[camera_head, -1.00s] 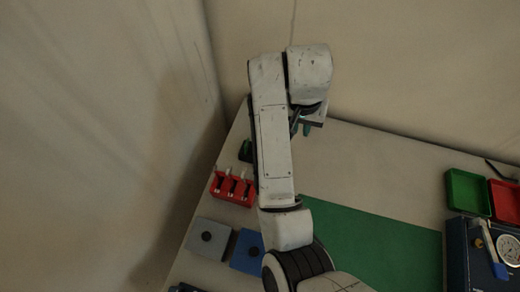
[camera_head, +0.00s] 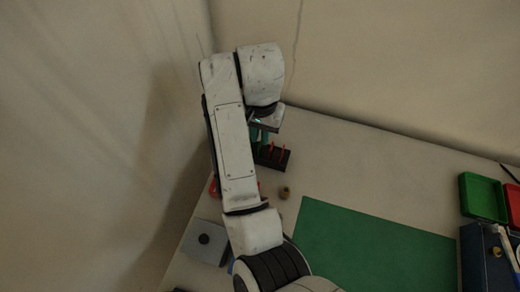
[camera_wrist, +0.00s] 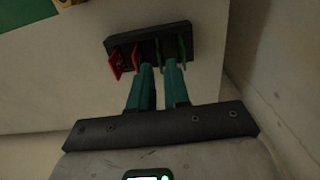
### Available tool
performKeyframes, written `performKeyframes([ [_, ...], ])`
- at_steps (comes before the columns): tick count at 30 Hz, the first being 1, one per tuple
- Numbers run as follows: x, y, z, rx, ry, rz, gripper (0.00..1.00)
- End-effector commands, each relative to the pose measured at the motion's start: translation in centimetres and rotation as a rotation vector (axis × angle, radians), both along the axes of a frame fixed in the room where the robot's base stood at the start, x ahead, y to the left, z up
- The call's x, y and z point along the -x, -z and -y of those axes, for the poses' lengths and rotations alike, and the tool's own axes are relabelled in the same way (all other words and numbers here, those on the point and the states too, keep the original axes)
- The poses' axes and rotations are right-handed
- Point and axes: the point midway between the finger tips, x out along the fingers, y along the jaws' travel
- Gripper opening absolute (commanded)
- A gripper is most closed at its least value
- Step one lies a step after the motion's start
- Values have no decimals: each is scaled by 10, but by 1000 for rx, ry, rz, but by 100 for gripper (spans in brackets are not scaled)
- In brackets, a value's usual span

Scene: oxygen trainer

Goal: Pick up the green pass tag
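A black rack (camera_wrist: 176,41) holds thin upright tags. Two red tags, one of them here (camera_wrist: 115,65), are on its left in the wrist view. A green tag (camera_wrist: 158,50) stands near the middle and another green tag (camera_wrist: 183,50) to its right. My gripper (camera_wrist: 160,70) has teal fingers with a narrow gap between them. The tips are at the rack's near edge, with the middle green tag seen in line with the gap. I see no clear contact with it. In the head view, the rack (camera_head: 273,157) and red tags show beside my arm; my gripper (camera_head: 261,141) is partly hidden.
A small brass-coloured piece (camera_head: 284,192) lies near the green mat (camera_head: 370,245). A red holder (camera_head: 214,187) is mostly behind my arm. A grey block (camera_head: 206,240) is at the lower left. A green tray (camera_head: 483,197) and blue gauge box (camera_head: 485,255) are right. Walls bound the table's back.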

Motion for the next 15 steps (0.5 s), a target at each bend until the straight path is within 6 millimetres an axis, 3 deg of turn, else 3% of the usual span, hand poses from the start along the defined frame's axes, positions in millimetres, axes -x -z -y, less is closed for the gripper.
performKeyframes([
  [9, 2, 42, -1, 1, 0, -3, 16],
  [15, 2, 46, -1, 0, 1, 0, 16],
])
